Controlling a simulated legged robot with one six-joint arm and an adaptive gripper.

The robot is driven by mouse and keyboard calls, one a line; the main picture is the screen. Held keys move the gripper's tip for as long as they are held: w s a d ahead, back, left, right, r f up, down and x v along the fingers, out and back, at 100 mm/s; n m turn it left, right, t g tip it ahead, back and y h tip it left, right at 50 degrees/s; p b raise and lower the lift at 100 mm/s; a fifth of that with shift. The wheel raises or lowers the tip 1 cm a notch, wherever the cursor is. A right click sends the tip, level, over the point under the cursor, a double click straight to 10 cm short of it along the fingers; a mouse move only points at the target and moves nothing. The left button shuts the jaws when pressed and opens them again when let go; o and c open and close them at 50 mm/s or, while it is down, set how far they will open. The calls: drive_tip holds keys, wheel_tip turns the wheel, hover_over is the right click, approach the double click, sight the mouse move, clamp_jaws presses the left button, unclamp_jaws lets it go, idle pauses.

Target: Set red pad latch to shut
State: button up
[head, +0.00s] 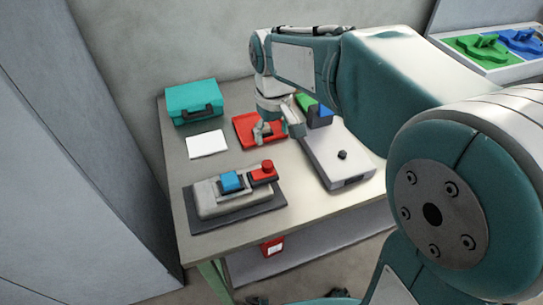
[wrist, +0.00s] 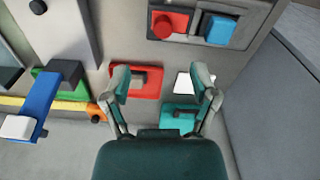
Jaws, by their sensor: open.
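A red pad (head: 243,124) lies on the table between the white card and the long grey box. In the wrist view the red pad (wrist: 152,92) is left of centre, with a small grey and dark latch piece (wrist: 139,77) on it. I cannot tell the latch's setting. My gripper (head: 274,131) reaches down over the red pad and partly covers it in the head view. In the wrist view my gripper (wrist: 161,80) has its two fingers spread apart with nothing between them. The left finger overlaps the pad's left side; the latch appears inside that finger.
A teal case (head: 194,102) and a white card (head: 207,145) lie to the left. A grey unit (head: 215,207) with blue and red buttons sits in front. A long grey box (head: 325,160) with a black knob stands right; green and blue parts (head: 320,113) lie behind it.

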sight(267, 163)
drive_tip(key=f, duration=0.4)
drive_tip(key=w+f, duration=0.1)
drive_tip(key=f, duration=0.3)
drive_tip(key=a+f, duration=0.1)
drive_tip(key=f, duration=0.3)
drive_tip(key=shift+w+a+f, duration=0.1)
drive_tip(key=shift+w, duration=0.25)
